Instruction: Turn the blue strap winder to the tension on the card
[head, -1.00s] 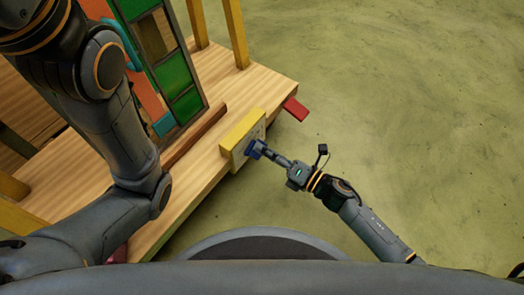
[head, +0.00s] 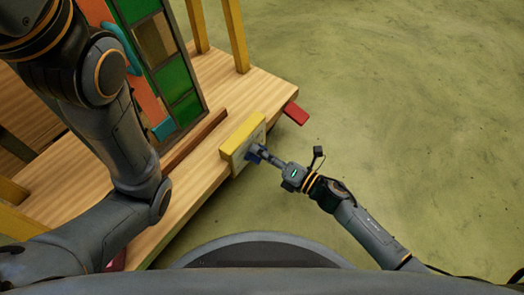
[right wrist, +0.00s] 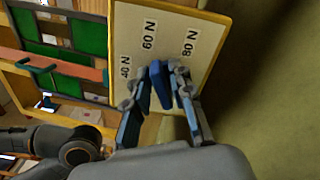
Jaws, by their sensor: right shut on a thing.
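The blue strap winder (right wrist: 161,88) sits on the face of a cream plate with a yellow edge (right wrist: 170,15), fixed to the bench side. The plate carries the labels 40 N (right wrist: 125,67), 60 N (right wrist: 148,35) and 80 N (right wrist: 190,43). In the right wrist view, the winder's upper end leans toward 60 N; a pointer mark cannot be made out. My right gripper (head: 262,153) is shut on the winder, with a finger on each side. The winder also shows in the head view (head: 253,158). My left gripper is out of view. I see no readable tension card.
A leaded panel (head: 155,45) with green and amber panes stands on the wooden bench (head: 205,150), behind a brown bar (head: 195,137). A red block (head: 296,113) sticks out at the bench's right corner. The green floor at right is clear.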

